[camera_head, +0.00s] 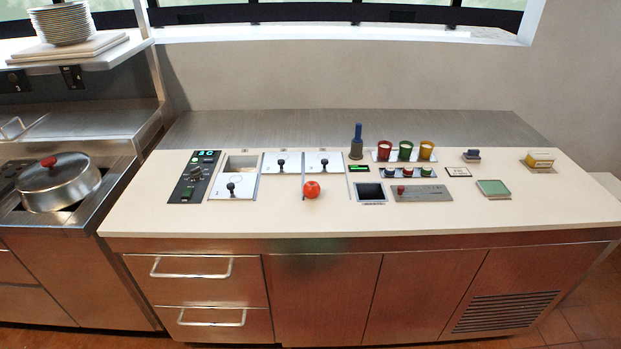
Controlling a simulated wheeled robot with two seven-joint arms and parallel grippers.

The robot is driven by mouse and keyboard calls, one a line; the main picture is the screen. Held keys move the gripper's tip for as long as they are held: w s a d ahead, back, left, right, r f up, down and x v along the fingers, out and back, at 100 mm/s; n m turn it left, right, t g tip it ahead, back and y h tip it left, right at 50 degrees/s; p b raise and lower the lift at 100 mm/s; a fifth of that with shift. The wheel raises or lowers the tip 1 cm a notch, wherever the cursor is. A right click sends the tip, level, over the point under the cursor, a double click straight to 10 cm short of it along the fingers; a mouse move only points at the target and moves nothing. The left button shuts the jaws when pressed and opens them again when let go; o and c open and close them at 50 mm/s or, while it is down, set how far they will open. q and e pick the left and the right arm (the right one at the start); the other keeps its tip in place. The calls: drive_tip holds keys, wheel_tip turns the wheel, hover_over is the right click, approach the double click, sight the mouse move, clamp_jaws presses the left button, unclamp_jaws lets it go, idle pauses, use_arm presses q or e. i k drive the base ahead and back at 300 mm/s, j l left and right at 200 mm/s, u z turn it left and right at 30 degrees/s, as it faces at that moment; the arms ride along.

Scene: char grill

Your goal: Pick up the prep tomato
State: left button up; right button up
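A small round red tomato (312,189) sits on the pale counter (420,217), just in front of the right one of the white lidded panels. Nothing touches it from above. Neither of my grippers shows in the head view.
Behind the tomato are white lids with black knobs (324,163) and an open well (240,164). A control panel (194,176) lies to the left. To the right are a dark square bin (370,192), a blue-handled tool (357,141) and several coloured cups (405,150). The counter's front strip is clear.

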sight(312, 189)
drive_tip(key=z, duration=0.5)
drive_tip(key=j+z, duration=0.4)
drive_tip(key=k+j+z, duration=0.15)
drive_tip(key=z, duration=0.2)
drive_tip(key=k+j+z, duration=0.15)
drive_tip(key=j+z, duration=0.25)
drive_tip(key=k+j, duration=0.35)
drive_tip(key=i+j, duration=0.1)
drive_tip(key=i, duration=0.35)
